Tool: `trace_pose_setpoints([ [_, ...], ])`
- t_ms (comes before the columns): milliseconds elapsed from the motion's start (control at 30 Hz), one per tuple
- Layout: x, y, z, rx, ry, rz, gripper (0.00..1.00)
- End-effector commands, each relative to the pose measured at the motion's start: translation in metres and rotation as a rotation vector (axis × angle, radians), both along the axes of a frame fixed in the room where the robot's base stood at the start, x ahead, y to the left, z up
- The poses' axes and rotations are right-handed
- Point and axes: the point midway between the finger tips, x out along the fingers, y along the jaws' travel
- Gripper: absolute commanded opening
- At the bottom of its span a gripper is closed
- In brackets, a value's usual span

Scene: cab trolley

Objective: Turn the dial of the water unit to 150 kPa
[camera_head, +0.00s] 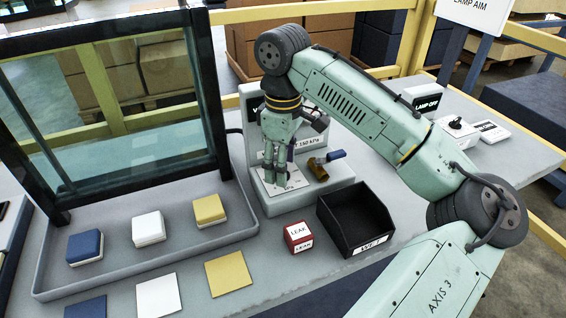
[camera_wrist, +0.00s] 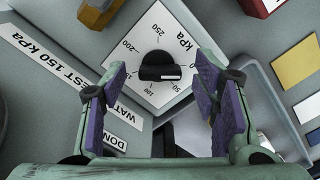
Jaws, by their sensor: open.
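The water unit (camera_head: 335,178) is a grey box with an upright panel, standing behind the black bin. In the wrist view its dial (camera_wrist: 158,66) is a black knob on a white plate (camera_wrist: 152,27) marked 50 to 250 kPa. The knob's white mark is on its lower right side, near the 50; the exact reading is unclear. A label (camera_wrist: 30,52) reads "TEST 150 kPa". My gripper (camera_head: 280,184) points down over the dial plate, hiding the knob in the head view. In the wrist view my gripper (camera_wrist: 160,88) is open, its purple-padded fingers either side of the knob, apparently not touching it.
A brass valve with a blue handle (camera_head: 334,156) is right of the dial. A black bin (camera_head: 354,222) and a red LEAK block (camera_head: 298,236) stand in front. A grey tray (camera_head: 180,255) with coloured blocks and a framed glass pane (camera_head: 130,130) is left.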

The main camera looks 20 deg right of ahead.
Motion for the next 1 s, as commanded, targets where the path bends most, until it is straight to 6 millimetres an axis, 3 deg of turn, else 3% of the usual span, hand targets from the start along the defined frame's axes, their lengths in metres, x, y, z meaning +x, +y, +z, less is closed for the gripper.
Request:
trace_pose_setpoints([
  [367,-0.0003,0.0003,-0.0056,0.001,0.001,0.001,0.54],
  [1000,-0.0002,0.0002,-0.0052,0.001,0.001,0.001,0.11],
])
